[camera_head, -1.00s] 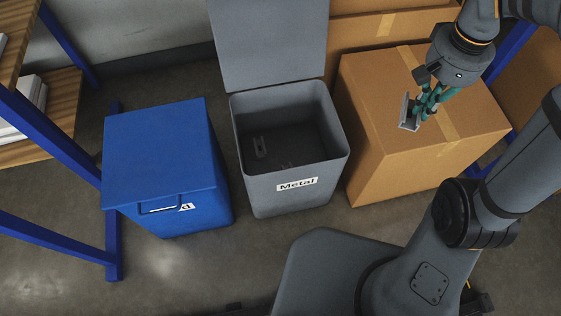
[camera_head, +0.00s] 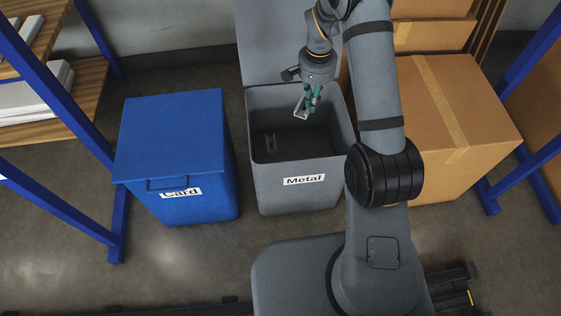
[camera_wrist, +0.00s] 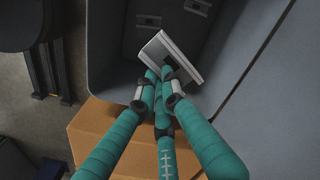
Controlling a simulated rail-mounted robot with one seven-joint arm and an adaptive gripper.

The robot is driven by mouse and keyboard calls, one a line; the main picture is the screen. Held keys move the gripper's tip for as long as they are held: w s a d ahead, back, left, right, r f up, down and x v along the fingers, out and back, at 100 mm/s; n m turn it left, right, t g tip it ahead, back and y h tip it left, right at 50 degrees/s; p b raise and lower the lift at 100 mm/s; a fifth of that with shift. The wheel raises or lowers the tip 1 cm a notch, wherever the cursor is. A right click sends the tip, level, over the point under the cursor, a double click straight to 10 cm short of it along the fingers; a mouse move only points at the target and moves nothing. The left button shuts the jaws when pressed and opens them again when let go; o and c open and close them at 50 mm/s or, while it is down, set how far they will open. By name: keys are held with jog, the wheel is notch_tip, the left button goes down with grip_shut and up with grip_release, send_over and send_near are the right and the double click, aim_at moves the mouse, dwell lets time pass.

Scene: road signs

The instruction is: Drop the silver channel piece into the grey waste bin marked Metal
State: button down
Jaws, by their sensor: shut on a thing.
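The silver channel piece (camera_head: 300,108) is held in my gripper (camera_head: 312,97), above the opening of the grey Metal bin (camera_head: 298,185). In the wrist view my teal-fingered gripper (camera_wrist: 163,85) is shut on the channel piece (camera_wrist: 173,52), which sits tilted at the fingertips with the bin's interior behind it. The bin's lid (camera_head: 275,50) stands open at the back. Another channel-like metal piece (camera_head: 270,145) shows inside the bin against its left inner side.
A blue bin (camera_head: 175,135) marked Card, lid closed, stands to the left. A large cardboard box (camera_head: 470,120) stands to the right, with more boxes behind. Blue-framed shelving (camera_head: 75,100) is at the left.

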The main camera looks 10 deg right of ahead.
notch_tip(320, 180, down, 6)
jog(key=b, duration=0.4)
jog(key=shift+r, duration=0.1)
jog(key=c, duration=1.8)
grip_release()
notch_tip(320, 180, up, 12)
